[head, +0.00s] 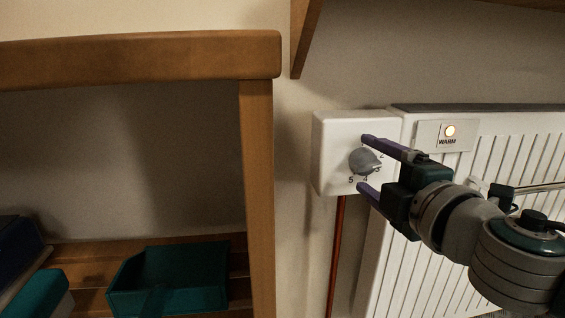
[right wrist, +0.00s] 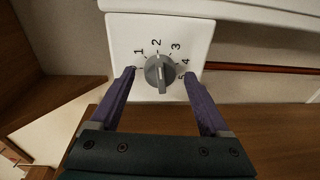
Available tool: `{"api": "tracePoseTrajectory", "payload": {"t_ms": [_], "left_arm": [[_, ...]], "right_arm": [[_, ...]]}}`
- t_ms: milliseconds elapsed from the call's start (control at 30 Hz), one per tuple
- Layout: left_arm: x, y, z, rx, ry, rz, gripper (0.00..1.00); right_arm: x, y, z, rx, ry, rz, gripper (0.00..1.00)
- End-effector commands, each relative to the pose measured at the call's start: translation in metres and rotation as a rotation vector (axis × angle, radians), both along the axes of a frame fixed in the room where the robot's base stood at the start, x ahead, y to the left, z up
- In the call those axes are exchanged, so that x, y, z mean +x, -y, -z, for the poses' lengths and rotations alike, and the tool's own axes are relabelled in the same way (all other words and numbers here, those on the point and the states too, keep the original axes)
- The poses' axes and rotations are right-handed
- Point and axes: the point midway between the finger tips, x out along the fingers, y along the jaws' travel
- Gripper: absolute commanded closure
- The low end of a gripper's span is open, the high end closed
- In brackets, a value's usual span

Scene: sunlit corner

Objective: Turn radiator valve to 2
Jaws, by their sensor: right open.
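The radiator valve is a round grey knob (head: 363,161) on a white box (head: 329,150) with black numerals. In the right wrist view the knob (right wrist: 158,72) has a raised bar running nearly upright. The numerals 1 to 5 arc around its top and right, with 2 (right wrist: 157,42) near the top. I cannot tell which end of the bar is the pointer. My right gripper (head: 365,164) is open, with one purple finger on each side of the knob. In the right wrist view the fingertips (right wrist: 159,73) appear apart from the knob. My left gripper is not in view.
A white radiator (head: 380,250) with a lit WARM panel (head: 432,138) stands right of the box. A copper pipe (head: 337,250) runs down below the box. A wooden shelf unit (head: 257,190) with a teal tray (head: 180,268) stands close on the left.

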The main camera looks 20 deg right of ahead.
Motion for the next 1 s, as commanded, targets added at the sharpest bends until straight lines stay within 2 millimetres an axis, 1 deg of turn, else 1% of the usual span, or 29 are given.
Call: {"api": "tracePoseTrajectory", "payload": {"t_ms": [167, 267, 367, 533, 700, 833, 1000], "left_arm": [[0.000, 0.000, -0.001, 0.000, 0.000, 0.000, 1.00], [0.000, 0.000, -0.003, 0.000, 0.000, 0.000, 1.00], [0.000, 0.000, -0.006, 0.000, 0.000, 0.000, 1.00], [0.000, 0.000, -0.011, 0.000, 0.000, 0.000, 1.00], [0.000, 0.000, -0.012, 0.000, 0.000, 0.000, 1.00], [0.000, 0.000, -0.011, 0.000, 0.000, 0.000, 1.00], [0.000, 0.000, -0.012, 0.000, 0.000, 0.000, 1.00]], "right_arm": [[-0.001, 0.000, 0.000, 0.000, 0.000, 0.000, 0.20], [-0.008, -0.001, -0.001, 0.000, -0.002, 0.000, 0.20], [-0.022, -0.004, -0.002, 0.003, -0.004, -0.001, 0.20], [-0.053, -0.008, -0.004, 0.002, -0.004, 0.000, 0.20], [-0.079, -0.012, -0.005, 0.002, -0.004, 0.000, 0.20], [-0.092, -0.014, -0.006, 0.001, -0.003, 0.000, 0.20], [-0.098, -0.014, -0.007, 0.000, -0.001, 0.001, 0.20]]}}
